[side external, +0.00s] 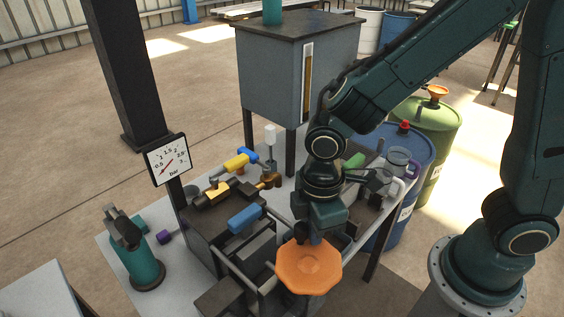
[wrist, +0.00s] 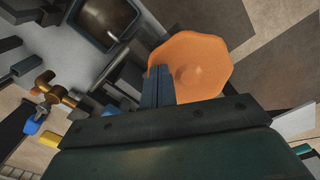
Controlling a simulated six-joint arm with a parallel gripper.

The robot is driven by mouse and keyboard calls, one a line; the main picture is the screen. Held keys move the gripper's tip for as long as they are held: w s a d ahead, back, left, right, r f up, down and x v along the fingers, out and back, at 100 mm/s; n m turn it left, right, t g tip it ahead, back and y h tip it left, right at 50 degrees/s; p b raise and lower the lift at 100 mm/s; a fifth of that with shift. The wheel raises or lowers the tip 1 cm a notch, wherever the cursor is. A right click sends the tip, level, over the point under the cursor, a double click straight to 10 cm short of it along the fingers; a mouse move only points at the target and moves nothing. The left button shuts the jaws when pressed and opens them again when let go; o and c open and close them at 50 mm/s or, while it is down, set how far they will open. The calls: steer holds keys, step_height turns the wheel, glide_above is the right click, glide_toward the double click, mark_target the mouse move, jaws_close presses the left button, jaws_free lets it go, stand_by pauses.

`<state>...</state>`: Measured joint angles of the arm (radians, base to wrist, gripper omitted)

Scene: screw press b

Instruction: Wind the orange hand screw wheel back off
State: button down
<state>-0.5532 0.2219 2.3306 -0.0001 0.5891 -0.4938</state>
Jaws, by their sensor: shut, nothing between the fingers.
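The orange hand screw wheel (side external: 309,268) is an eight-sided disc at the front of the press on the bench. It also shows in the wrist view (wrist: 200,65), with a small raised boss near its middle. My gripper (side external: 310,238) is above the wheel's far edge in the side view. In the wrist view its shut fingers (wrist: 159,85) overlap the wheel's left edge. Nothing is between the fingers. I cannot tell whether the fingertips touch the wheel. The screw behind the wheel is hidden.
A pressure dial (side external: 168,158) stands on a post at the left. A teal bottle jack (side external: 139,262) stands at the bench's left. A grey tank (side external: 297,75) rises behind, and drums (side external: 427,125) stand at right.

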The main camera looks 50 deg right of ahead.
mark_target(296, 228)
steer(key=shift+w+a, duration=0.15)
steer(key=shift+w, duration=0.2)
stand_by(0.3)
steer(key=shift+w+a, duration=0.55)
steer(key=shift+a, duration=0.1)
steer(key=shift+w+a, duration=0.3)
steer(key=shift+a, duration=0.3)
stand_by(0.3)
steer(key=shift+a, duration=0.2)
steer(key=shift+a, duration=0.75)
